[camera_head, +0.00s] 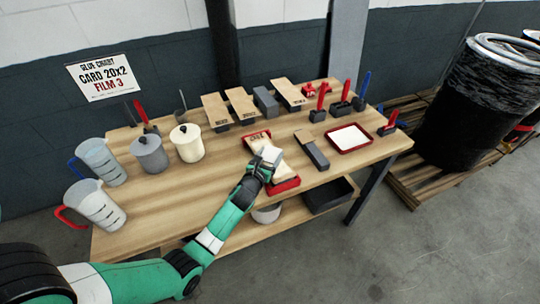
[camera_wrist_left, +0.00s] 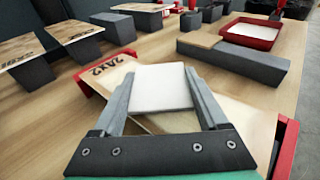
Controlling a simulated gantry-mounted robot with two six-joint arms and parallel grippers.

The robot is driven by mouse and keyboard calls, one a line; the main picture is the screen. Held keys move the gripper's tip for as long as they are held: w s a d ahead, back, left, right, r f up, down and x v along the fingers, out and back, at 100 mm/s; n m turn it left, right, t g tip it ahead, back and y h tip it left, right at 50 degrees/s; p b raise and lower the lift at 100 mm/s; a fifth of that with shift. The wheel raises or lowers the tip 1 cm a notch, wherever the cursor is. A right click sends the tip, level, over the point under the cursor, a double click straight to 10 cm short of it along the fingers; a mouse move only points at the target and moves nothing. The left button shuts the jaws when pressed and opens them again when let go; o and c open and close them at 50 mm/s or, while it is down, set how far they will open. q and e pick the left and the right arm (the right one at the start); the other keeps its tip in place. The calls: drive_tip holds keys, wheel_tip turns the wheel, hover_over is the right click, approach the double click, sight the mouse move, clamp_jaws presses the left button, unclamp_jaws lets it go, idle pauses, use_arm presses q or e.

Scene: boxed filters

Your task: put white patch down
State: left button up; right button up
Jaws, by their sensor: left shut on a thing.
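My left gripper (camera_head: 262,168) is shut on a white patch (camera_head: 272,154), a flat pale square. In the left wrist view the white patch (camera_wrist_left: 162,86) sits between the two grey fingers (camera_wrist_left: 163,95). The red tray's rim also shows in the left wrist view (camera_wrist_left: 286,150). I cannot tell whether the patch touches the card. My right gripper is not in view.
Right of the red tray lies a grey block with a tan top (camera_head: 312,150). Beyond it is another red tray (camera_head: 349,138) with white contents. Pots (camera_head: 187,143) and jugs (camera_head: 97,205) stand at left. Marked blocks (camera_head: 215,111) line the back. The table's front left is clear.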

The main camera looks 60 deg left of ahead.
use_arm(q)
drive_tip(key=o, duration=1)
drive_tip(key=shift+s+f, duration=0.15)
drive_tip(key=shift+f, duration=0.45)
drive_tip(key=shift+o, duration=1)
drive_tip(key=shift+d+f, duration=0.1)
drive_tip(key=shift+s+d+r+p, duration=0.35)
drive_tip(key=shift+s+r+p, duration=0.15)
drive_tip(key=shift+r+p, duration=0.15)
drive_tip(key=shift+s+d+r+p, duration=0.3)
drive_tip(key=shift+s+r+p, duration=0.2)
drive_tip(key=shift+p, duration=0.1)
drive_tip(key=p+v, duration=0.2)
drive_tip(key=v, duration=0.7)
drive_tip(key=shift+d+r, duration=0.15)
drive_tip(key=shift+d, duration=0.15)
